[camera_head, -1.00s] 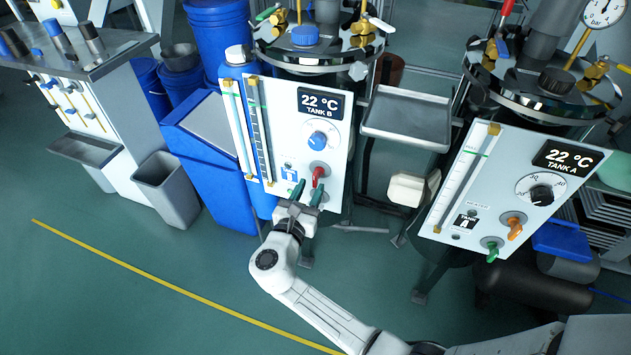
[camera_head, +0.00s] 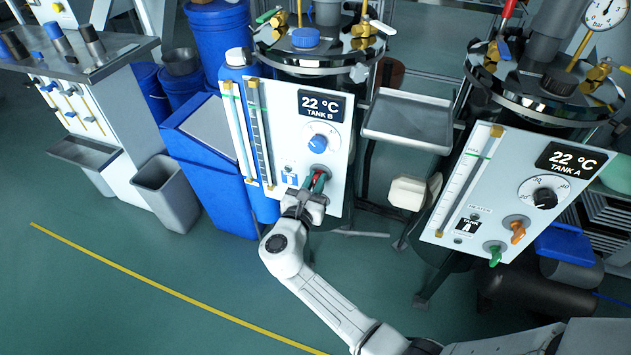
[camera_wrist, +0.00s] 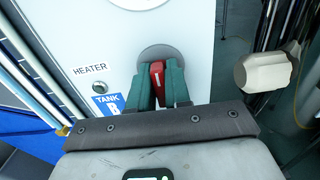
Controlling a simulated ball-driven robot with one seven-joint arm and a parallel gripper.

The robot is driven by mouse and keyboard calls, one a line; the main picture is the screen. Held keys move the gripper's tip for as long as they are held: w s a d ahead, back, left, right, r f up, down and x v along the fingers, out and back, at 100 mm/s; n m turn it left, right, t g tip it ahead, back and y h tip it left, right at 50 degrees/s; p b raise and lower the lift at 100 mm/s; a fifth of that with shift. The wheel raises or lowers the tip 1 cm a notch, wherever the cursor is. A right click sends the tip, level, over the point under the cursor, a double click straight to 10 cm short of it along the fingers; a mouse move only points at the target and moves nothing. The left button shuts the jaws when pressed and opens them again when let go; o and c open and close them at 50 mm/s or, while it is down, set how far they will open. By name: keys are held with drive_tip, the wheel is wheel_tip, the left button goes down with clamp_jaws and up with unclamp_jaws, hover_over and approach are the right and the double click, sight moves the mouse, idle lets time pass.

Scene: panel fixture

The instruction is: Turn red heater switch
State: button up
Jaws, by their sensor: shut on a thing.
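The red heater switch (camera_head: 318,181) is on the white Tank B panel (camera_head: 335,145), below the blue dial (camera_head: 318,142). In the wrist view the red switch (camera_wrist: 157,80) stands between the two green fingers of my gripper (camera_wrist: 162,84), in front of its round grey base (camera_wrist: 160,54). The fingers are closed on it from both sides. Its lower end is hidden by the gripper. In the head view my gripper (camera_head: 316,183) reaches the panel from below and partly covers the switch.
The Tank A panel (camera_head: 480,220) stands to the right, with an orange switch (camera_head: 518,232) and a green switch (camera_head: 495,256). A grey tray (camera_head: 407,122) sits between the tanks. A blue bin (camera_head: 215,160) is at the left. The floor in front is clear.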

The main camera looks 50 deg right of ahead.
clamp_jaws()
drive_tip(key=shift+f+m, duration=0.1)
drive_tip(key=shift+m, duration=0.3)
drive_tip(key=m+b, duration=0.2)
drive_tip(key=shift+f+m, duration=0.1)
drive_tip(key=shift+m, duration=0.3)
drive_tip(key=m+b, duration=0.3)
drive_tip(key=m, duration=0.2)
drive_tip(key=shift+s+f+m, duration=0.1)
drive_tip(key=shift+s+m, duration=0.05)
drive_tip(key=shift+m, duration=0.15)
drive_tip(key=m+b, duration=0.4)
drive_tip(key=m, duration=0.1)
drive_tip(key=shift+f, duration=0.15)
drive_tip(key=shift+s+m+b, duration=0.1)
drive_tip(key=shift+m+b, duration=1.3)
drive_tip(key=shift+m, duration=0.4)
